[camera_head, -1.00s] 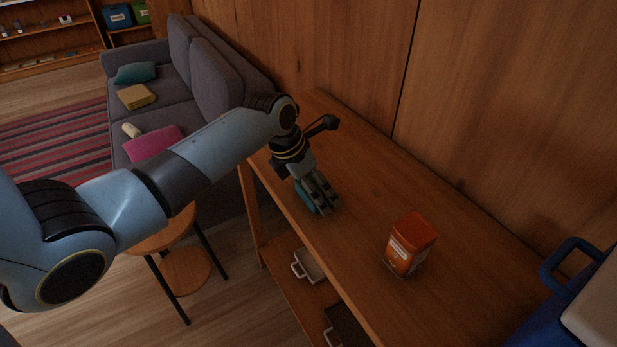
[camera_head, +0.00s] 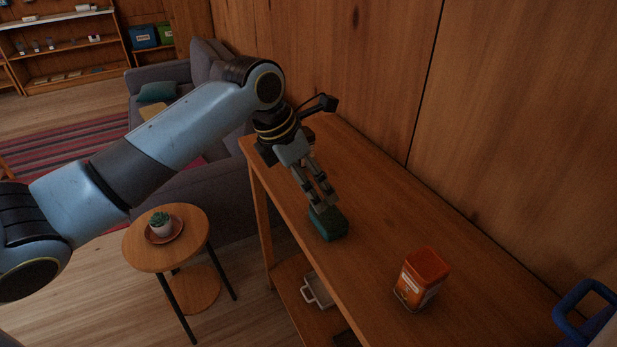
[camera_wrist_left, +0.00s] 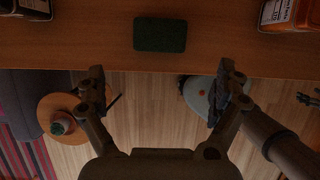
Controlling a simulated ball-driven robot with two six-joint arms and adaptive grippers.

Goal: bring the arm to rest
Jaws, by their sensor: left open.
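My left gripper (camera_head: 319,195) hangs over the wooden console table, above and just behind a dark green block (camera_head: 330,224) in the head view. In the left wrist view the gripper (camera_wrist_left: 162,90) has its two fingers wide apart with nothing between them. The green block (camera_wrist_left: 160,35) lies on the table beyond the fingertips, apart from them. My left arm reaches in from the left, bent at the elbow. My right gripper does not show in either view.
An orange tin (camera_head: 422,280) stands on the console table (camera_head: 385,210). A blue-handled object (camera_head: 580,310) is at the lower right. A round side table (camera_head: 190,241) holds a potted plant (camera_head: 161,225). A grey sofa (camera_head: 215,195) stands behind. A white-handled item (camera_head: 318,290) sits on the lower shelf.

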